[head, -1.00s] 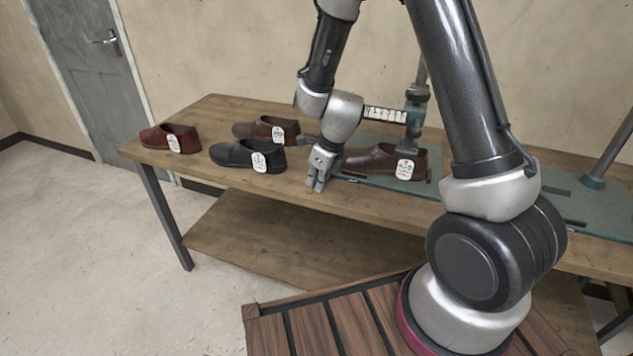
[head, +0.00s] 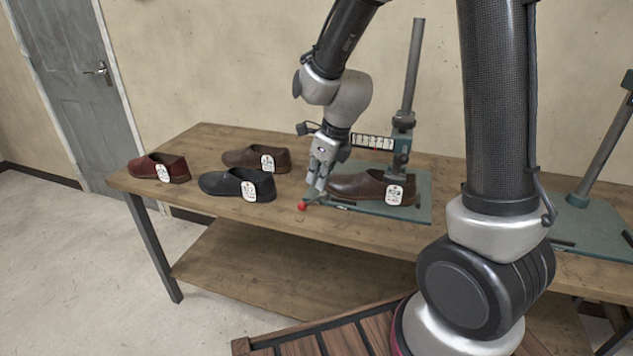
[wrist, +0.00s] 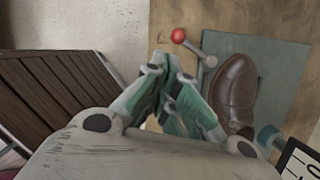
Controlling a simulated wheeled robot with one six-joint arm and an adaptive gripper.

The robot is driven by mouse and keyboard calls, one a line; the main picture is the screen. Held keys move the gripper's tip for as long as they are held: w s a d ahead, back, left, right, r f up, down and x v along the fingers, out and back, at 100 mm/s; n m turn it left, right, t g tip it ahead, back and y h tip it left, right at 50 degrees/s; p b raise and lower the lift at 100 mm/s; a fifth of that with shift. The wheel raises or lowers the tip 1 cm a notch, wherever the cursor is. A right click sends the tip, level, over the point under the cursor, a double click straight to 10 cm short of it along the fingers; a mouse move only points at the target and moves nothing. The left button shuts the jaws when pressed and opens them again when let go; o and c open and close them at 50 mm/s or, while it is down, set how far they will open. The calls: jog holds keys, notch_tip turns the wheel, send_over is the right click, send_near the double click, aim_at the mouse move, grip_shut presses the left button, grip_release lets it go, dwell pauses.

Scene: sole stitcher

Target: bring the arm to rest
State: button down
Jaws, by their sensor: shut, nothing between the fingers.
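My gripper (head: 318,184) is shut and empty. In the head view it hangs just left of a brown shoe (head: 358,186), above the table's front part. In the wrist view the fingertips (wrist: 172,62) are together, and the toe of the brown shoe (wrist: 233,85) shows to their right. The shoe stands on a green machine plate (head: 424,208) with a white tag at its heel. A small red ball knob (head: 302,206) sits close below the fingers in the head view; it also shows in the wrist view (wrist: 178,36). I cannot tell whether the fingers touch the knob's lever.
A red shoe (head: 150,167), a black shoe (head: 228,184) and another brown shoe (head: 244,157) stand on the left of the wooden table (head: 290,225). The machine's post (head: 411,75) rises behind the plate. A second machine (head: 578,198) stands at the right.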

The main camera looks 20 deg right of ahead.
jog(key=s+d+r+n+t+h, duration=0.1)
jog(key=s+d+r+n, duration=0.6)
jog(key=s+n, duration=0.4)
jog(key=s+d+r+n+h, duration=0.1)
jog(key=s+d+r+n, duration=0.7)
jog(key=n, duration=0.8)
jog(key=s+r, duration=0.2)
jog(key=s, duration=0.1)
jog(key=shift+s+r+n+t, duration=0.2)
jog(key=shift+r+n+t, duration=0.1)
jog(key=shift+t, duration=0.1)
